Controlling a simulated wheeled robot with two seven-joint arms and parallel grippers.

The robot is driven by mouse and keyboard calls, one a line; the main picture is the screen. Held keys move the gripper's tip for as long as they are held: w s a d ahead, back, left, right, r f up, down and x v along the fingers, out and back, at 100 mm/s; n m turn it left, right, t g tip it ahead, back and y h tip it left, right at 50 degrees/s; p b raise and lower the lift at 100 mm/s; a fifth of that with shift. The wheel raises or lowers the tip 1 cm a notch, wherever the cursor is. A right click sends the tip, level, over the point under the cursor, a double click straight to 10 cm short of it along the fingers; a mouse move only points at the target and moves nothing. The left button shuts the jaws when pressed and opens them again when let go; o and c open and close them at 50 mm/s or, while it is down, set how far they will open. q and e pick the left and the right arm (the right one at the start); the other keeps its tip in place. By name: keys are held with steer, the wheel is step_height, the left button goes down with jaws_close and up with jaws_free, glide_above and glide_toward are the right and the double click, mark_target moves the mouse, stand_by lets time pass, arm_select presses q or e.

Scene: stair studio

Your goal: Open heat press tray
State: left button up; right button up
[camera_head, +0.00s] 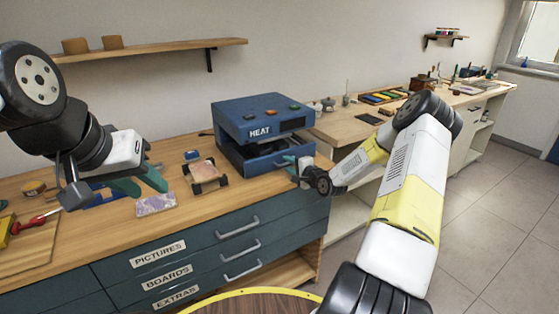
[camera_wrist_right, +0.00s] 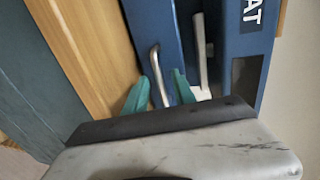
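The blue heat press (camera_head: 235,125), marked HEAT, stands at the right end of the workbench. Its front gap shows a dark interior, and the tray (camera_head: 262,165) sits low in it. In the right wrist view a grey metal handle (camera_wrist_right: 156,68) on the blue front appears between the two green fingers of my right gripper (camera_wrist_right: 160,80), with space around it. That gripper also shows at the press's front right corner in the head view (camera_head: 297,170). My left gripper (camera_head: 143,180) is open and empty, above the bench near a patterned card (camera_head: 156,204).
Drawers (camera_head: 230,245) labelled PICTURES, BOARDS and EXTRAS are below. A red-handled tool (camera_head: 32,221) is at far left. Another bench (camera_head: 345,127) stands behind right.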

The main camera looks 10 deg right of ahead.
jaws_close()
stand_by(1.4)
